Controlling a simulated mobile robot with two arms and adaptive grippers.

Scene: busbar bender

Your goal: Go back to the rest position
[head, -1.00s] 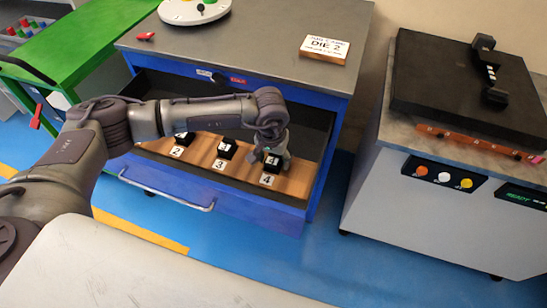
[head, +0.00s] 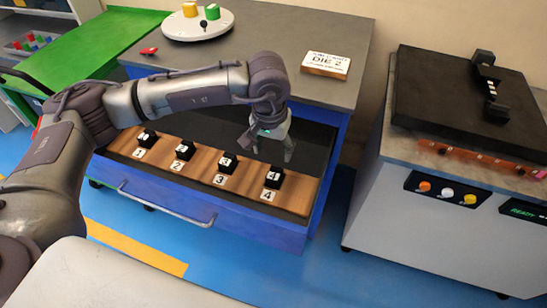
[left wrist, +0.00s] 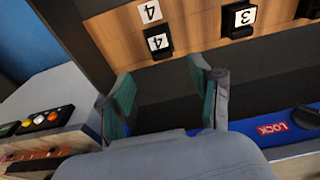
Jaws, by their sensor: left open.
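My left gripper (head: 276,145) hangs over the back part of the open blue drawer (head: 180,205), behind the die in slot 4 (head: 273,179). In the left wrist view its two fingers (left wrist: 163,100) are spread apart with nothing between them. Die 4 also shows in the left wrist view (left wrist: 158,45), beyond the fingertips and apart from them. Dies 1 (head: 147,138), 2 (head: 184,150) and 3 (head: 228,163) sit in a row on the drawer's wooden board. My right gripper is not in view.
A "DIE 2" sign (head: 326,65) and a white round turntable (head: 197,24) stand on the grey cabinet top. The bender machine (head: 450,180) with coloured buttons stands at the right. A green cart (head: 70,60) is at the left. Blue floor lies between cabinet and machine.

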